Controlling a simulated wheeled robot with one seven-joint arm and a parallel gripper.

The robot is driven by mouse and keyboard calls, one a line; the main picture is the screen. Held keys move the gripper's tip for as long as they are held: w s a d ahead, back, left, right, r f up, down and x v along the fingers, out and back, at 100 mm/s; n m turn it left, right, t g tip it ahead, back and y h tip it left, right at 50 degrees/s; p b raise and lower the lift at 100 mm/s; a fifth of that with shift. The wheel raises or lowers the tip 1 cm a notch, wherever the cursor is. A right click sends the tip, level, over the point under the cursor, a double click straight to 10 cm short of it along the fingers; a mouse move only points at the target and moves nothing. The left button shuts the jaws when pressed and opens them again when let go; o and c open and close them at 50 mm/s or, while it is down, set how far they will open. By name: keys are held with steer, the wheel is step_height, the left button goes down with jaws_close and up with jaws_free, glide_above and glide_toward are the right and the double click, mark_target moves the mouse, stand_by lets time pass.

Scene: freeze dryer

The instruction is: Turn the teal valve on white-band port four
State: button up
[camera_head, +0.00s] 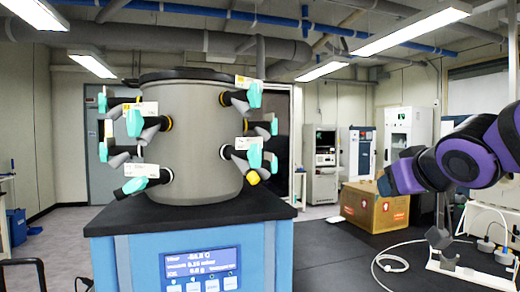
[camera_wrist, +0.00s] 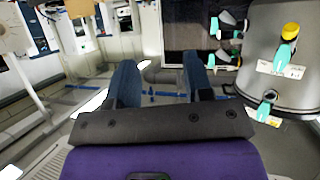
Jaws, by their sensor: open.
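The grey freeze-dryer drum (camera_head: 196,140) carries several side ports with teal valves. Upper ones include a left valve (camera_head: 134,122) and a right valve (camera_head: 254,95). Lower ones include a left valve (camera_head: 134,186) and a right valve (camera_head: 254,156). Some port necks have yellow bands and the lower ones look white-banded. Label text is too small to tell which is port four. In the wrist view, teal valves (camera_wrist: 284,54) and (camera_wrist: 265,109) show at the right. My gripper (camera_wrist: 160,82) is open and empty, its two dark fingers apart from every valve.
The drum stands on a blue cabinet (camera_head: 190,230) with a black top and lit display. Open space lies between my arm and the drum.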

steer(key=w+a+r+n+t+y, duration=0.2)
steer(key=w+a+r+n+y, duration=0.25)
steer(key=w+a+y, duration=0.35)
steer(key=n+g+y, duration=0.2)
steer(key=n+y, duration=0.1)
steer(key=y, duration=0.2)
glide_toward(258, 146)
steer(key=x, duration=0.9)
steer(key=shift+c, duration=0.5)
jaws_close()
